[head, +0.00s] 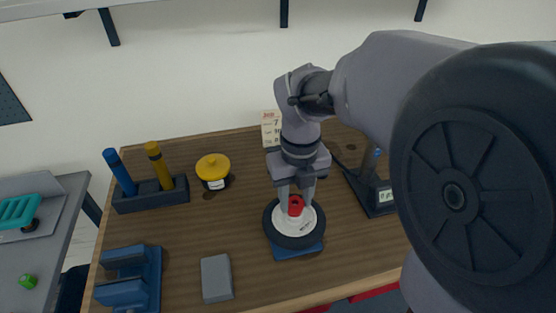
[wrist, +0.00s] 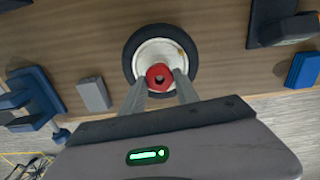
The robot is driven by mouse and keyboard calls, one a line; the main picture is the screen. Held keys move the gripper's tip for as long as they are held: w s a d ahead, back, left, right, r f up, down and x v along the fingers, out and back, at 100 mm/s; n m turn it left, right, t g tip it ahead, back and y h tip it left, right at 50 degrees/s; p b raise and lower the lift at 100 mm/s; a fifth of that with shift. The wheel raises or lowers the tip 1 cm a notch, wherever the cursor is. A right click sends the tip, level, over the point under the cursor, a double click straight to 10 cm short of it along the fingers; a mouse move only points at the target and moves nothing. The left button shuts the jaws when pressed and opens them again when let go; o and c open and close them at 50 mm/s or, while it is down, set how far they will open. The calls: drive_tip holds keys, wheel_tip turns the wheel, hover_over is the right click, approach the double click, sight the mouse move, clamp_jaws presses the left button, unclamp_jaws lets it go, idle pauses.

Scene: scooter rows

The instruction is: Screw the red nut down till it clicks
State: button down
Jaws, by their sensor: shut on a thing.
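The red nut (head: 295,205) sits at the centre of a wheel with a white hub and dark tyre (head: 270,225). In the wrist view the red nut (wrist: 159,77) shows a dark hole in its middle, over the white hub (wrist: 146,60). My gripper (head: 296,207) comes down from above, with one finger on each side of the nut, shut on it. The wheel lies flat on a blue base (head: 298,251), mostly hidden under it. I cannot tell how far down the nut sits.
A yellow-lidded pot (head: 212,168), a holder with blue and yellow handles (head: 150,194), a blue cradle (head: 130,279) and a grey block (head: 216,278) stand left of the wheel. A dark device with a display (head: 375,190) stands right. Bare wood lies between them.

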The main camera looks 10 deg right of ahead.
sight(296, 205)
drive_tip(key=shift+w+d+r+m+b, duration=0.1)
drive_tip(key=shift+m+b, duration=0.2)
drive_tip(key=shift+m, duration=0.35)
drive_tip(key=shift+w+r+m+b, duration=0.1)
drive_tip(key=shift+m+b, duration=0.2)
drive_tip(key=shift+m, duration=0.35)
drive_tip(key=c, duration=0.8)
unclamp_jaws()
drive_tip(key=shift+d+f, duration=0.1)
drive_tip(key=shift+d, duration=0.05)
drive_tip(key=shift+c, duration=0.2)
wheel_tip(296, 205, up, 17)
drive_tip(key=p, duration=0.8)
drive_tip(key=shift+r, duration=0.2)
drive_tip(key=shift+s, duration=0.1)
